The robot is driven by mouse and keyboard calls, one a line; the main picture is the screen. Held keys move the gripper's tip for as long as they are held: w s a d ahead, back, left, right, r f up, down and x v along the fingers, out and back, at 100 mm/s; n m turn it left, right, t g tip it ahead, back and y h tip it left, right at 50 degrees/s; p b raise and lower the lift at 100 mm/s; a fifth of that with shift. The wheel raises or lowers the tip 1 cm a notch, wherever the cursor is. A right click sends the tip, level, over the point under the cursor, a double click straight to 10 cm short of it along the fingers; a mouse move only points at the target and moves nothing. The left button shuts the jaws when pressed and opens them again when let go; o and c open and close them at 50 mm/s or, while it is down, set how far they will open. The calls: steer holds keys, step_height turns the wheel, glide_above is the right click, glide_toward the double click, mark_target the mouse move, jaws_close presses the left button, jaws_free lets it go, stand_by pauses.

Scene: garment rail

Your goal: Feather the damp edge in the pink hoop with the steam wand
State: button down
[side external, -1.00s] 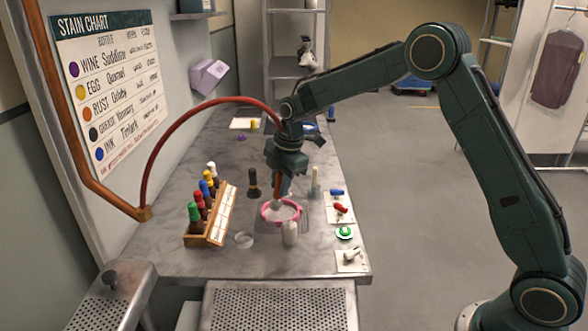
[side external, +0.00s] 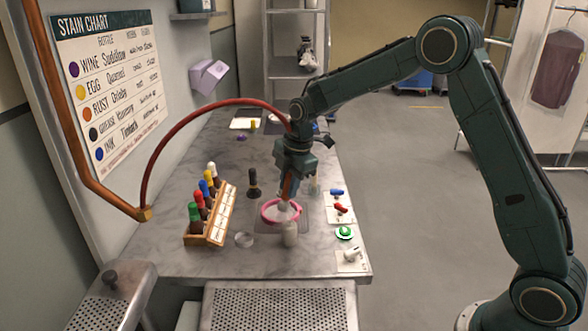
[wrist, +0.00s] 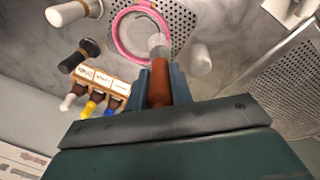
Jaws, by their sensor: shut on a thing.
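My gripper (side external: 289,182) is shut on the steam wand (side external: 287,190), above the worktop. The wand's brown shaft (wrist: 160,82) sits between the two blue-grey fingers in the wrist view. Its pale tip (wrist: 158,42) points down over the pink hoop (side external: 268,217), nearer the hoop's right side. The hoop (wrist: 118,45) lies flat on a perforated plate with pale cloth inside. I cannot make out the damp edge or whether the tip touches the cloth. A red hose (side external: 190,116) arches from the wall pipe to the wrist.
A wooden rack (side external: 212,236) of capped bottles is to the left, with a clear dish (side external: 244,240) between. A dark bottle (side external: 253,184) stands behind. Cards with small coloured items line the right edge.

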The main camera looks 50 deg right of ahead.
steer(key=shift+s+d, duration=0.25)
steer(key=shift+d, duration=0.25)
steer(key=shift+s+d, duration=0.25)
steer(key=shift+d, duration=0.2)
steer(key=shift+d, duration=0.2)
steer(key=shift+w+d, duration=0.2)
steer(key=shift+d, duration=0.75)
steer(key=shift+w+d, duration=0.2)
steer(key=shift+w+d, duration=0.7)
steer(key=shift+d, duration=0.05)
steer(key=shift+w, duration=0.1)
